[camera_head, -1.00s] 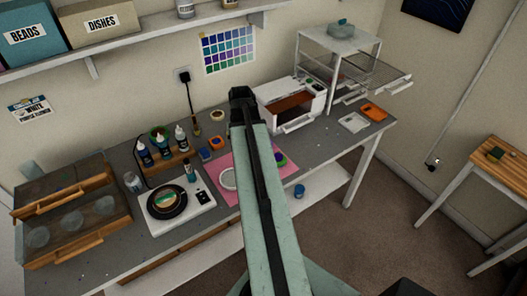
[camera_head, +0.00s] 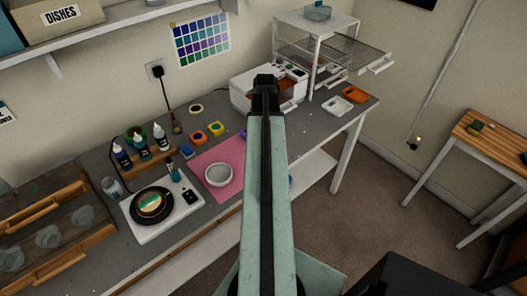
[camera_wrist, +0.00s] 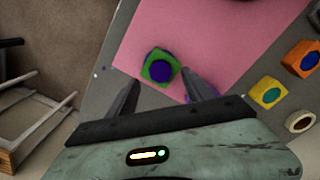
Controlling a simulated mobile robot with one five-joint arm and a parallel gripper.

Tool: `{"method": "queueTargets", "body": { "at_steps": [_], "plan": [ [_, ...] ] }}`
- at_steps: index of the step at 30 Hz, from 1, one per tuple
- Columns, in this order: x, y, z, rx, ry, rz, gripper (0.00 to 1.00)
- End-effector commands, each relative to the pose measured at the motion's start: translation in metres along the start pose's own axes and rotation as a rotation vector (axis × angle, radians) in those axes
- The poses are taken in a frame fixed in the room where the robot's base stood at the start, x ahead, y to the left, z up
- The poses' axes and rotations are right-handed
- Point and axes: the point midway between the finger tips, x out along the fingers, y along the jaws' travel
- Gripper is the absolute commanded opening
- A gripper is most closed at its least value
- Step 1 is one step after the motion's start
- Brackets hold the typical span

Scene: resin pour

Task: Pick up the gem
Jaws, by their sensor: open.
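No thing shows clearly as a gem. In the wrist view, a green block (camera_wrist: 152,75) with a round blue-purple centre sits at the pink mat's edge (camera_wrist: 205,25), ahead of my gripper (camera_wrist: 161,89). My fingers are apart, with nothing held between them; the block lies beyond the tips, roughly in line with the gap. A purple thing shows partly behind the right finger. In the head view, my arm hides the green block, and my gripper (camera_head: 266,80) appears in front of the white oven (camera_head: 241,91).
A yellow block (camera_wrist: 257,90) and an orange block (camera_wrist: 292,52) with round centres stand to the right in the wrist view. In the head view, a white round dish (camera_head: 218,184) sits on the mat, a scale (camera_head: 140,218) and bottles stand left, and a wooden side table (camera_head: 500,140) right.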

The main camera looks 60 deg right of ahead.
Motion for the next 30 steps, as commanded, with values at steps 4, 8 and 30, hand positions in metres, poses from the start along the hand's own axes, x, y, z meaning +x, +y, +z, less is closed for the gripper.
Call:
{"method": "queueTargets", "body": {
  "at_steps": [4, 8, 30],
  "plan": [
    [0.035, -0.001, 0.000, -0.001, 0.000, 0.000, 0.60],
    [0.041, -0.002, 0.000, -0.001, 0.000, 0.000, 0.60],
    [0.040, -0.002, 0.002, -0.002, -0.003, 0.001, 0.00]
  ]
}}
